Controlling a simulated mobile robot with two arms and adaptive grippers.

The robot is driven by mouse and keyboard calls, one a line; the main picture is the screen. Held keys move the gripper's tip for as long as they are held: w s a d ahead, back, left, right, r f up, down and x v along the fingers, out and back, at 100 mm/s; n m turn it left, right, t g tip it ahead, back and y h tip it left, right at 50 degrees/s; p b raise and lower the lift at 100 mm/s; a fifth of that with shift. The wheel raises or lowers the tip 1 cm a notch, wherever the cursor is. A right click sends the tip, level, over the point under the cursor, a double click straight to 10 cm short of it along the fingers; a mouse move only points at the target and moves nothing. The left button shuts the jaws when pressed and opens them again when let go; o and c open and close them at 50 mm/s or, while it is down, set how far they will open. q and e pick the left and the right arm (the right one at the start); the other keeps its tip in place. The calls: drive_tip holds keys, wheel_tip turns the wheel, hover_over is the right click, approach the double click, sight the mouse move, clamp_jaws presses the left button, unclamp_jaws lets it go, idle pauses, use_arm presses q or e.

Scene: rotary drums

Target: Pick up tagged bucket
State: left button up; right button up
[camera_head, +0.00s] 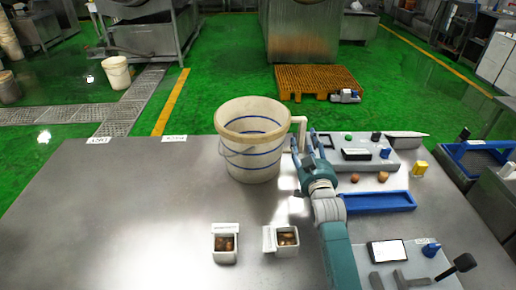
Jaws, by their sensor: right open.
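A white bucket (252,157) with blue stripes and a beige rim stands upright on the metal table (110,215), near its far edge. A wire handle hangs at its left side. I cannot make out a tag on it. My right gripper (304,143) is just to the right of the bucket, its fingers pointing away from me and spread apart with nothing between them. I cannot tell whether a finger touches the bucket. My left gripper is not in view.
Two small white boxes with brown pieces, the left box (225,256) and the right box (287,251), stand in front of the bucket. A blue tray (378,202) and a grey scale-like unit (380,161) lie right of my arm. The table's left side is clear.

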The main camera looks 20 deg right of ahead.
sight(304, 136)
drive_tip(key=x, duration=0.1)
drive_tip(key=p+x, duration=0.1)
drive_tip(key=x, duration=0.1)
drive_tip(key=shift+w+r, duration=0.2)
drive_tip(key=shift+w, duration=0.1)
drive_tip(key=shift+w+d+f, duration=0.15)
drive_tip(key=shift+w+f, duration=0.05)
drive_tip(key=shift+w, duration=0.4)
drive_tip(key=shift+s, duration=0.1)
clamp_jaws()
drive_tip(key=shift+r, duration=0.4)
drive_tip(key=shift+f, duration=0.1)
